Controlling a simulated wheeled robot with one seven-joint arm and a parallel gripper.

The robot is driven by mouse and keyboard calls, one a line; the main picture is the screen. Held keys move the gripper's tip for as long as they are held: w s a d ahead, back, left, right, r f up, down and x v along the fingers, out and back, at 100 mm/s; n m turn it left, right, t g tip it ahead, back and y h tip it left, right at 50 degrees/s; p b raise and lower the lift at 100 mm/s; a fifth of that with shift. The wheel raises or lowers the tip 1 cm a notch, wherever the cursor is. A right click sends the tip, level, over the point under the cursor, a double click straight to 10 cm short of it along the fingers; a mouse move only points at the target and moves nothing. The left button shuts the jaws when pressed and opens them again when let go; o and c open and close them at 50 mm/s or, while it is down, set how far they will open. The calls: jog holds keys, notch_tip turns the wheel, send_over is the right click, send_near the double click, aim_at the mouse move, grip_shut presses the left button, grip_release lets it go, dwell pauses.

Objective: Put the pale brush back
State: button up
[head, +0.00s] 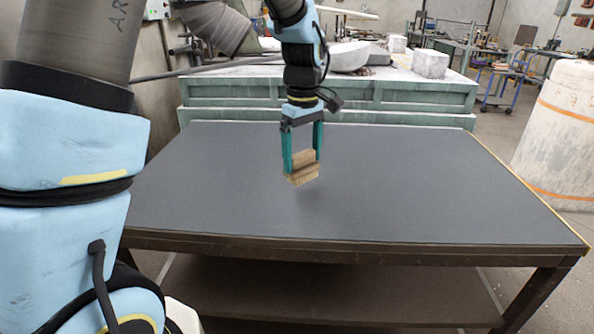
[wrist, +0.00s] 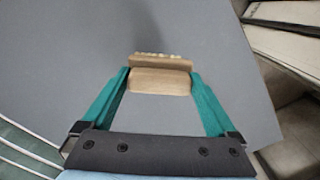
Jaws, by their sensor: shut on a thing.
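The pale brush (head: 304,166) has a light wooden body with short pale bristles pointing down. My gripper (head: 302,160) is shut on it, with one green finger on each side of the wood. The brush hangs above the dark grey table (head: 400,190), and a faint shadow lies on the top below it. In the wrist view the brush (wrist: 160,80) sits between the two fingertips, its bristles showing at the far edge. No holder or other spot for the brush shows on the table.
The grey tabletop is bare all around. Behind it stands a green bench (head: 400,97) with pale stone blocks (head: 430,64) on it. A large pale barrel-like object (head: 560,135) with orange bands stands to the right, beyond the table edge.

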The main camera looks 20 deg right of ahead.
aim_at(303, 166)
jog(key=shift+f+p, duration=0.5)
jog(key=shift+f, duration=1.75)
jog(key=shift+f, duration=0.15)
jog(key=o, duration=0.9)
jog(key=shift+o, duration=0.2)
notch_tip(303, 166, up, 12)
jog(key=shift+r+b, duration=0.15)
jog(key=shift+b, duration=1.1)
jog(key=w+a+f+m, duration=0.1)
jog(key=a+f, duration=0.2)
jog(key=a, duration=0.6)
jog(key=w+a+f+m, duration=0.1)
jog(key=a+f+m, duration=0.15)
jog(key=a, duration=0.75)
jog(key=s+a+f+m, duration=0.1)
jog(key=s+a+f, duration=0.1)
jog(key=a, duration=0.3)
jog(key=s+a+f+t, duration=0.1)
jog(key=s+a+f, duration=0.2)
jog(key=a, duration=0.3)
jog(key=shift+s+m+t, duration=0.3)
jog(key=shift+s+m, duration=0.05)
jog(key=shift+s, duration=0.1)
